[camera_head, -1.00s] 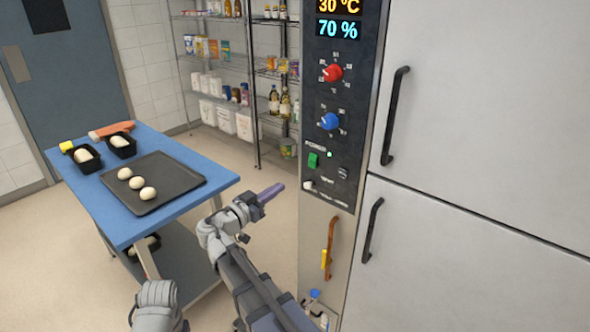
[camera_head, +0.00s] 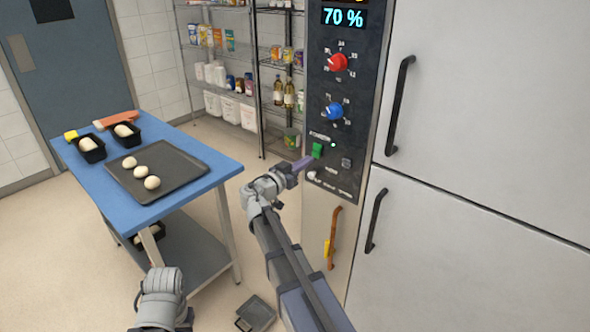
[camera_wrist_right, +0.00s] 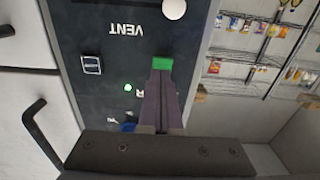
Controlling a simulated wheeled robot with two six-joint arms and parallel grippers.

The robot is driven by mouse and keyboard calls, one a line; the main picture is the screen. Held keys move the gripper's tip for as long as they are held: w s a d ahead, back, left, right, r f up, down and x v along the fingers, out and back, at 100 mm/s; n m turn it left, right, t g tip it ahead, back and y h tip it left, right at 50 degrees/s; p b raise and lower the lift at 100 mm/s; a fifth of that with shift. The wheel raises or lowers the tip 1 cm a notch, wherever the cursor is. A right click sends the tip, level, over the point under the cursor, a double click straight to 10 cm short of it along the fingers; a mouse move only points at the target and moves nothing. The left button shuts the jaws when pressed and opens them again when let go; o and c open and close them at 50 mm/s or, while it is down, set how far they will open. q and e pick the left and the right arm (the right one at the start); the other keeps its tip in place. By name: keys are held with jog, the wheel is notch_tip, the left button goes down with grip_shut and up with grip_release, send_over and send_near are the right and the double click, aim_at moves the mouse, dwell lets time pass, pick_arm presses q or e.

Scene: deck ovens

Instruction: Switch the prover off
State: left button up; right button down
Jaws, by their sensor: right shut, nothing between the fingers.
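The prover's dark control panel (camera_head: 335,100) stands right of centre, with a green rocker switch (camera_head: 318,150) low on its left side. A small green light (camera_head: 333,145) beside the switch is lit. My right gripper (camera_head: 307,161) is shut and empty, its fingertips right at the switch. In the right wrist view the closed fingers (camera_wrist_right: 160,78) point at the green switch (camera_wrist_right: 163,62) and overlap its lower edge; I cannot tell whether they touch it. The light (camera_wrist_right: 127,87) glows there too.
The panel also carries a red knob (camera_head: 338,62), a blue knob (camera_head: 334,111), a dark square button (camera_head: 346,162) and a white round button (camera_head: 311,175). An orange handle (camera_head: 333,238) is below. A blue table (camera_head: 100,185) with a tray (camera_head: 185,175) stands left.

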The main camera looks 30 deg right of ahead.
aim_at(316, 155)
jog(key=shift+x, duration=1.15)
jog(key=shift+w+d+f, duration=0.1)
jog(key=shift+d+f, duration=0.15)
jog(key=shift+d, duration=0.1)
jog(key=shift+r, duration=0.15)
